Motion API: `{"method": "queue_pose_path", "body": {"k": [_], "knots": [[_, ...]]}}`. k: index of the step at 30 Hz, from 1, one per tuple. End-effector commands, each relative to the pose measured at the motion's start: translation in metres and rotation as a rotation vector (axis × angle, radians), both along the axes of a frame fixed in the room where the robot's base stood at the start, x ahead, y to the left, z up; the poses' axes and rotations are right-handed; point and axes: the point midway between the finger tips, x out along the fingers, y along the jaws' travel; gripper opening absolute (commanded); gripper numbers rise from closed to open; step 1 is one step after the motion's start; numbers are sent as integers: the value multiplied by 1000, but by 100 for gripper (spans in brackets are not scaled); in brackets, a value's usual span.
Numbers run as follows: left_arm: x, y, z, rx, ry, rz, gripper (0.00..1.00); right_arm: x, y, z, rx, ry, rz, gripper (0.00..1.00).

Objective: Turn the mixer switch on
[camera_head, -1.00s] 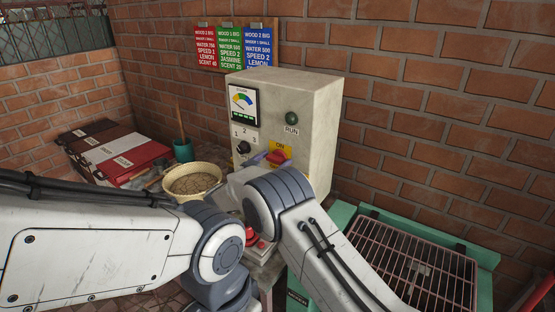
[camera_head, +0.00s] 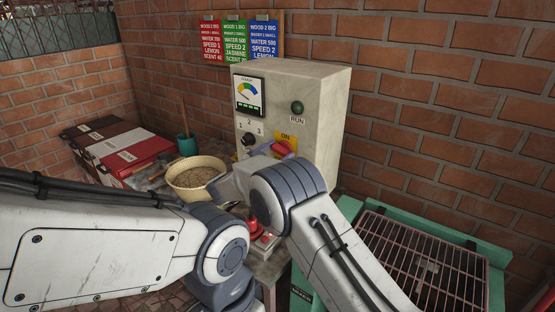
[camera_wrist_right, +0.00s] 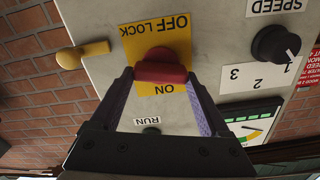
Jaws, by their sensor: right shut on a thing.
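The mixer switch is a red handle (camera_head: 284,147) on a yellow ON/OFF LOCK plate (camera_wrist_right: 158,40) on the front of a grey control box (camera_head: 318,120). My right gripper (camera_head: 271,151) is at the switch. In the right wrist view, which is upside down, its purple-lined fingers (camera_wrist_right: 160,84) are shut on the red handle (camera_wrist_right: 160,68), one at each side. Whether the handle points to ON or OFF is unclear. The RUN lamp (camera_head: 298,107) is dark green. My left arm crosses the lower left of the head view; its gripper is not seen.
A speed knob (camera_head: 249,139) and gauge (camera_head: 248,95) sit left of the switch. A bowl (camera_head: 195,178) stands left of the box; a green-framed rack (camera_head: 430,265) is at right. Brick walls lie behind.

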Motion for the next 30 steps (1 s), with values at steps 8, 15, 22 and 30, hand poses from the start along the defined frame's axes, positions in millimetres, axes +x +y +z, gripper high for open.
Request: {"method": "queue_pose_path", "body": {"k": [8,15,22,30], "knots": [[0,0,-49,0,0,0,52,-1,-1,-7,214,-158,3,24],[0,0,-83,0,0,0,52,-2,-2,-8,400,-291,3,24],[0,0,-114,0,0,0,52,-2,-2,-9,577,-419,3,24],[0,0,-148,0,0,0,52,-3,-3,-10,780,-567,1,24]]}}
